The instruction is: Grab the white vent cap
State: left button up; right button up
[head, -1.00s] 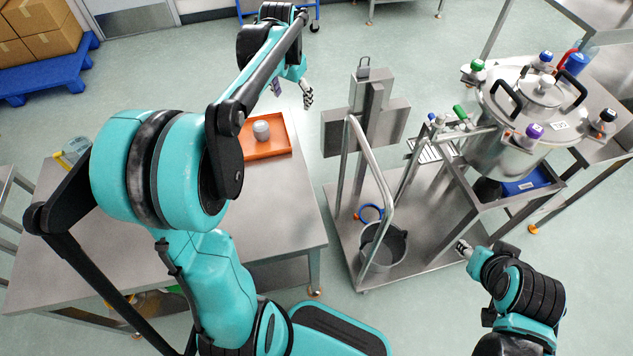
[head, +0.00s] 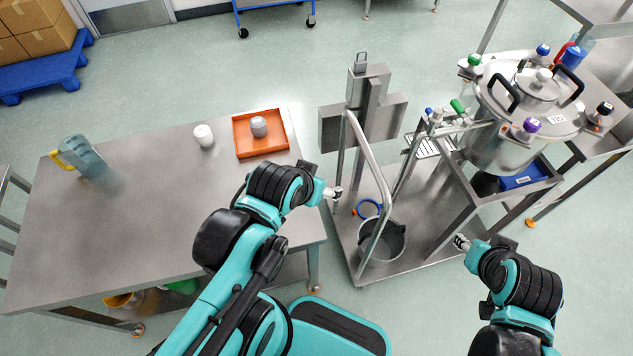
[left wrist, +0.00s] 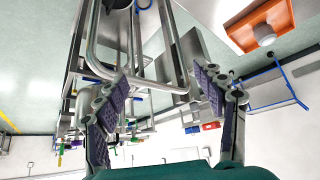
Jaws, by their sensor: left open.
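A small white cap (head: 203,135) stands on the steel table (head: 150,225), left of the orange tray (head: 241,150). It looks like the white vent cap. A greyer round cap (head: 258,127) sits inside the tray and also shows in the left wrist view (left wrist: 264,35). My left gripper (head: 334,193) is beyond the table's right edge, in front of the trolley and well away from both caps. My right gripper (head: 461,243) is at lower right, too small to read.
A steel trolley (head: 345,235) with a column, curved handle and bucket (head: 383,243) stands right of the table. A lidded steel vessel (head: 500,140) is at upper right. A clear jug (head: 84,160) is at the table's left. The table's middle is clear.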

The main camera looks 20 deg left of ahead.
aim_at(203, 133)
jog(key=u, duration=1.8)
jog(key=i+j+z, duration=0.15)
jog(key=j+z, duration=0.7)
jog(key=j, duration=0.15)
